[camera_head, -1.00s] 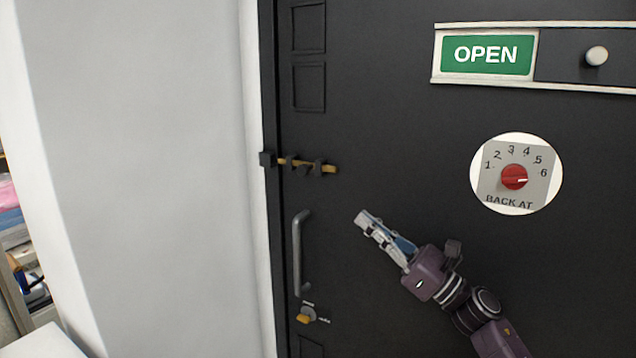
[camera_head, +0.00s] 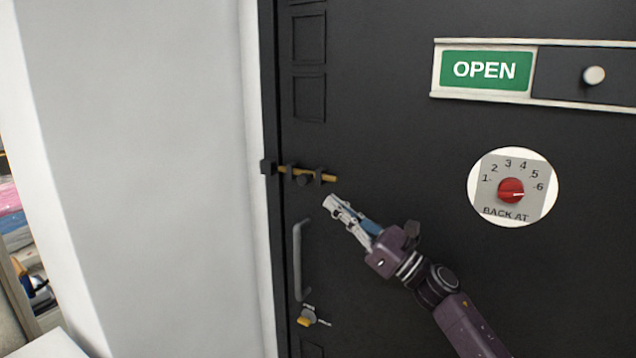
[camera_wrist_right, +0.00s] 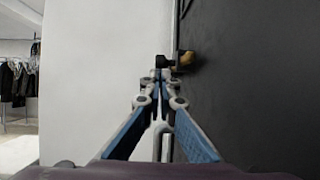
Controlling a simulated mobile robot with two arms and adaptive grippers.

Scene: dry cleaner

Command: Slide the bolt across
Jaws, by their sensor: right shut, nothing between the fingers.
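The bolt (camera_head: 329,177) is a thin brass-coloured rod in dark brackets, high on the left edge of the black door (camera_head: 400,130). A dark knob (camera_head: 303,180) hangs between its brackets, and a dark keeper (camera_head: 267,167) sits on the frame at its left. My right gripper (camera_head: 328,203) is shut and empty, just below the bolt's right end and apart from it in the head view. In the right wrist view, the closed fingertips (camera_wrist_right: 160,76) point toward the bolt's brass end (camera_wrist_right: 186,58), partly hidden behind dark fittings. My left gripper is not in view.
A grey pull handle (camera_head: 301,257) and a small yellow turn latch (camera_head: 306,321) are below the bolt. An OPEN sign (camera_head: 485,70) and a red dial (camera_head: 511,190) are on the door at right. A white wall (camera_head: 160,150) is left of the frame.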

